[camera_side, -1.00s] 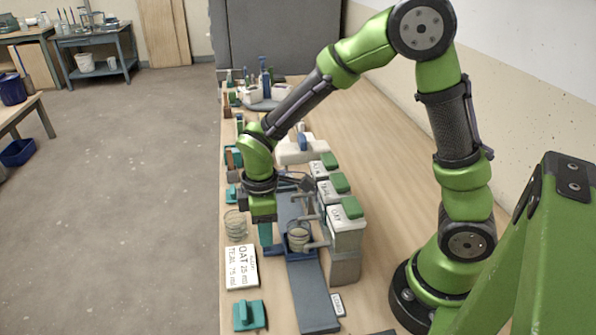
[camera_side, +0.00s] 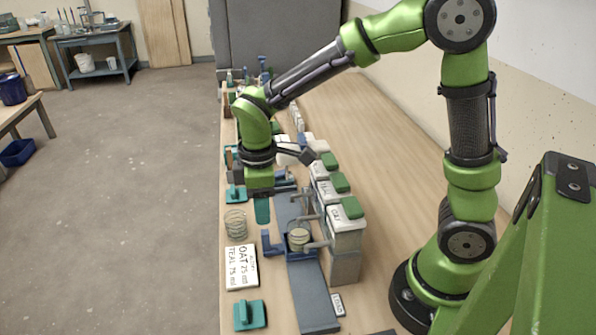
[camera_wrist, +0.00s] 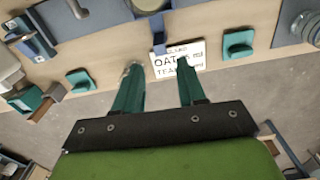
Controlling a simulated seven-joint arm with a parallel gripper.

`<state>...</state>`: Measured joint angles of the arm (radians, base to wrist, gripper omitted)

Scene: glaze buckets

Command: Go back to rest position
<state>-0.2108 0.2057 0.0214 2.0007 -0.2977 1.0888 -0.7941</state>
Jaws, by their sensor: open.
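My gripper (camera_side: 262,212) hangs over the left part of the bench in the side view, pointing down. In the wrist view its two teal fingers (camera_wrist: 158,82) stand apart with nothing held between them. A pale round bucket (camera_side: 299,238) sits on the grey-blue track below a dispenser spout, with a blue handle-like piece (camera_side: 271,243) on its left. My gripper is behind and left of this bucket, apart from it. The written card (camera_side: 241,267) reads OAT 25 ml, TEAL 75 ml; it also shows in the wrist view (camera_wrist: 178,56).
White dispensers with green lids (camera_side: 345,210) stand in a row right of the track (camera_side: 312,290). A wire coil (camera_side: 235,222) and a teal block (camera_side: 249,314) lie along the left edge. More containers stand at the back. The bench's right side (camera_side: 385,160) is clear.

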